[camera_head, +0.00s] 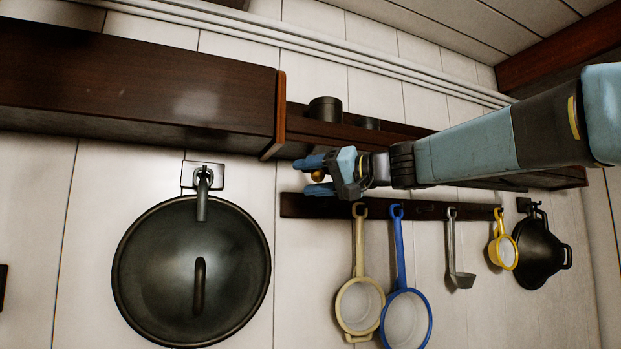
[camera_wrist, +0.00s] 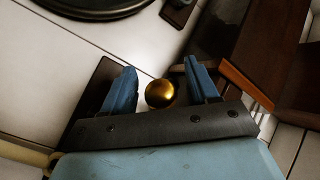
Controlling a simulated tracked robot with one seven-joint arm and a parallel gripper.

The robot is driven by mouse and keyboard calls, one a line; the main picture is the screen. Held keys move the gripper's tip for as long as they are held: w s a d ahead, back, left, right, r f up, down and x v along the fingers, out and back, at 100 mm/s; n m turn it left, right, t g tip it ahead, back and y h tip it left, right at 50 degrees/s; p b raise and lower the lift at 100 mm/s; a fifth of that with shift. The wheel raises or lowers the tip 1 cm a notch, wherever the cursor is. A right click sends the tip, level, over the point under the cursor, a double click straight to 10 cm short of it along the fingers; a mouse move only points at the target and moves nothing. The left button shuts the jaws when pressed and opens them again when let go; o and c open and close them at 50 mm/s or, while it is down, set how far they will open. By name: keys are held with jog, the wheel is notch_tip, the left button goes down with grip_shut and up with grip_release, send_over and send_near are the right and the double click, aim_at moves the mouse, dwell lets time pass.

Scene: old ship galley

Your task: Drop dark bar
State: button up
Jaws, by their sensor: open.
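My gripper (camera_head: 313,176) points left in front of the wall, just below the dark shelf, with its two blue fingers apart. It also shows in the wrist view (camera_wrist: 160,66), open, with a gold ball (camera_wrist: 161,93) between the fingers; I cannot tell whether they touch it. The ball also shows in the head view (camera_head: 318,175). No dark bar shows between the fingers. A dark bar-like hook rail (camera_head: 296,206) runs along the wall just below my gripper. Its end seems to show beside the left finger in the wrist view (camera_wrist: 97,82).
A beige-handled pan (camera_head: 359,240), a blue one (camera_head: 401,250), a ladle (camera_head: 451,245) and a yellow cup (camera_head: 497,228) hang from the rail. A large dark lid (camera_head: 150,265) hangs at left. A dark pot (camera_head: 325,109) stands on the shelf (camera_head: 365,133); a wooden box (camera_head: 180,85) juts out left.

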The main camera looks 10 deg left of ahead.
jog(key=shift+a, duration=0.1)
grip_shut()
dwell(0.6)
